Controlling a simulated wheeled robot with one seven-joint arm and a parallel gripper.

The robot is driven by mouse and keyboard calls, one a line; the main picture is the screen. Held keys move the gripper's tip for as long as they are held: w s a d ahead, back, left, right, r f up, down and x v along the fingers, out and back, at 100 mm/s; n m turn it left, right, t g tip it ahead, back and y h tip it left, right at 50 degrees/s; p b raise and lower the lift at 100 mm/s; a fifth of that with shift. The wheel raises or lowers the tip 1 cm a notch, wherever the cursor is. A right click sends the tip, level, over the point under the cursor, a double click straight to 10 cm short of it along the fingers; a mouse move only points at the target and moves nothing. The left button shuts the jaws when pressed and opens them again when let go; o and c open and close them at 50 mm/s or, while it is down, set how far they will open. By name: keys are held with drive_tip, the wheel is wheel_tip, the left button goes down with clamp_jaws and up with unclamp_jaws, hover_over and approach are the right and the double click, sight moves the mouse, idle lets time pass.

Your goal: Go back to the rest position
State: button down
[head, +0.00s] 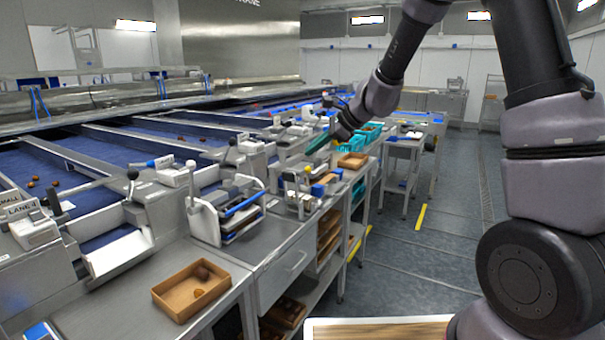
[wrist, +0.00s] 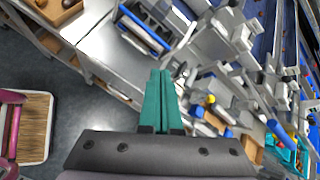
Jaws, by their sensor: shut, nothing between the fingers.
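My gripper (head: 312,148) is at the end of my outstretched arm in the head view, above the row of benches beside the sorting lanes. In the wrist view my gripper (wrist: 160,78) has its two teal fingers together, with nothing between them. Below it are a steel bench top (wrist: 125,50) and white bench equipment. The fingers look clear of the bench, but the exact height cannot be told.
A cardboard box (head: 167,301) with brown pieces sits on the near bench. A lever press (head: 212,222) stands behind it. Another box (head: 352,164) and teal crates (head: 345,146) lie farther along. The aisle floor (head: 455,240) at right is open.

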drive_tip(key=s+d+r+n+h, duration=0.2)
drive_tip(key=s+d+r+n, duration=0.6)
drive_tip(key=s+d+r, duration=0.45)
drive_tip(key=s+d+r+n+t+h, duration=0.1)
drive_tip(key=s+d+n+h, duration=0.1)
drive_tip(key=s+d, duration=0.2)
drive_tip(key=s+d+r+n+t+h, duration=0.1)
drive_tip(key=s+d, duration=0.4)
drive_tip(key=s, duration=0.6)
drive_tip(key=shift+s+d+r+n+t+h, duration=0.15)
drive_tip(key=shift+d+r+n+t+h, duration=0.2)
drive_tip(key=shift+n+h, duration=0.45)
